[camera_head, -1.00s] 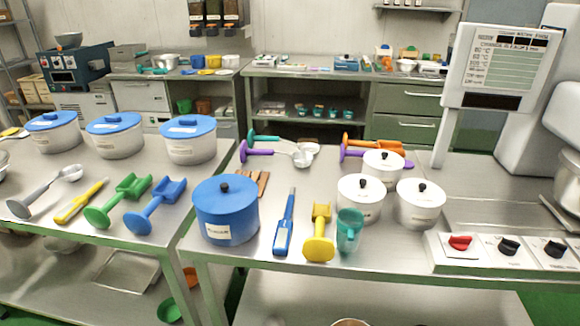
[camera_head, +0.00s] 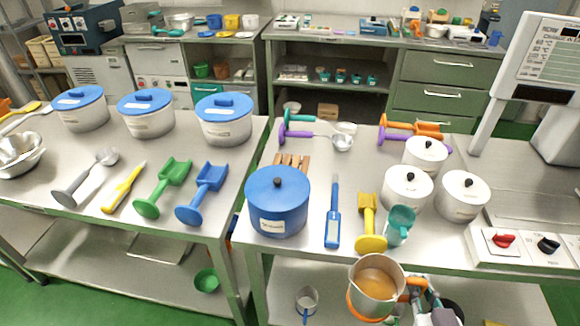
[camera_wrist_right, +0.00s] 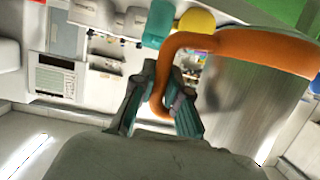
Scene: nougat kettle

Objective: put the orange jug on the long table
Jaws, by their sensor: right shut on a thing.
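The orange jug (camera_head: 378,284) is a metal jug with an orange handle and orange base band, with brownish content inside. My right gripper (camera_head: 416,286) is shut on its handle and holds it, nearly upright, before the front edge of the near steel table (camera_head: 300,246). In the right wrist view, the gripper fingers (camera_wrist_right: 160,98) close around the orange handle, and the jug's metal side (camera_wrist_right: 245,95) shows at the right. Two near steel tables stand side by side; I cannot tell which one is called long. My left gripper is not in view.
A blue pot (camera_head: 278,205), a yellow scoop (camera_head: 370,228), a teal cup (camera_head: 400,226) and white lidded pots (camera_head: 408,188) crowd the table near the jug. A switch panel (camera_head: 525,245) is at the right. Bare steel shows between the blue pot and the blue-handled tool (camera_head: 333,215).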

